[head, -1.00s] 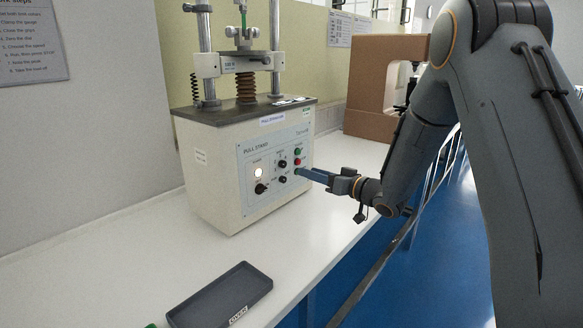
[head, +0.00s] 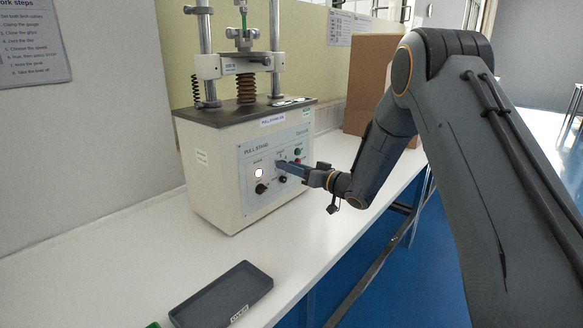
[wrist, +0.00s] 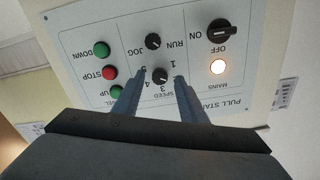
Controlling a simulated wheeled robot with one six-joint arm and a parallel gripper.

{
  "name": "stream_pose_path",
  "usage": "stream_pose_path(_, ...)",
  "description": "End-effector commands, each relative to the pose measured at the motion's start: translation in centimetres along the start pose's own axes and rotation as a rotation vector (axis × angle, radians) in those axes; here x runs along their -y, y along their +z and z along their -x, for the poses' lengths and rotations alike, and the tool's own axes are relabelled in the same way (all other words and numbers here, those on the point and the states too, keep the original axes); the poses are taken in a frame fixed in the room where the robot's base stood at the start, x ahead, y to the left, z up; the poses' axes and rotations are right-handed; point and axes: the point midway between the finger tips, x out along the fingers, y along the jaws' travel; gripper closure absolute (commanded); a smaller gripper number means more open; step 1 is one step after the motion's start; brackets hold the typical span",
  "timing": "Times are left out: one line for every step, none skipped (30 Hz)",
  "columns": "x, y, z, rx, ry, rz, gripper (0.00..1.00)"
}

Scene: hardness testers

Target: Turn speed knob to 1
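The speed knob (wrist: 160,76) is a small black knob on the pull stand's panel, with numbers printed around it. The wrist view shows the panel upside down. The way the knob points is too small to tell for sure. My gripper (wrist: 160,80) is open, with one blue finger on each side of the knob. I cannot tell whether the fingers touch it. In the head view my gripper (head: 280,166) is at the panel and its fingers hide the speed knob. The pull stand (head: 215,180) is a cream box with a dark top.
The run/jog knob (wrist: 153,41), the mains switch (wrist: 221,32) and the red and green buttons (wrist: 109,73) are close by. The mains lamp (wrist: 218,67) is lit. A dark tray (head: 222,295) lies on the white bench (head: 130,270).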

Motion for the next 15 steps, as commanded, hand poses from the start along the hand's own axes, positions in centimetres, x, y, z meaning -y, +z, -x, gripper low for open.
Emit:
stream_pose_path(-0.01, 0.01, 0.01, 0.000, 0.000, 0.000, 0.62)
stream_pose_path(0.00, 0.01, 0.01, 0.000, 0.000, 0.000, 0.62)
stream_pose_path(0.00, 0.01, 0.02, 0.000, 0.000, 0.000, 0.65)
stream_pose_path(0.00, 0.02, 0.02, 0.000, 0.000, 0.000, 0.70)
stream_pose_path(-0.01, 0.01, 0.03, 0.000, 0.000, 0.000, 0.75)
stream_pose_path(0.00, 0.02, 0.03, 0.000, 0.000, 0.000, 0.82)
stream_pose_path(0.00, 0.01, 0.03, 0.000, 0.000, 0.000, 0.87)
stream_pose_path(0.00, 0.02, 0.03, 0.000, 0.000, 0.000, 0.92)
stream_pose_path(0.01, 0.02, 0.03, 0.000, 0.000, 0.000, 0.99)
stream_pose_path(0.01, 0.02, 0.03, 0.000, 0.000, 0.000, 1.00)
stream_pose_path(-0.23, -0.06, 0.33, 0.000, 0.001, 0.000, 1.00)
stream_pose_path(-0.11, -0.01, 0.21, 0.001, 0.000, 0.000, 1.00)
stream_pose_path(-0.07, 0.00, 0.15, 0.001, 0.000, 0.001, 1.00)
stream_pose_path(-0.05, 0.01, 0.13, 0.001, 0.000, 0.003, 1.00)
stream_pose_path(-0.04, 0.02, 0.10, 0.001, 0.000, 0.006, 1.00)
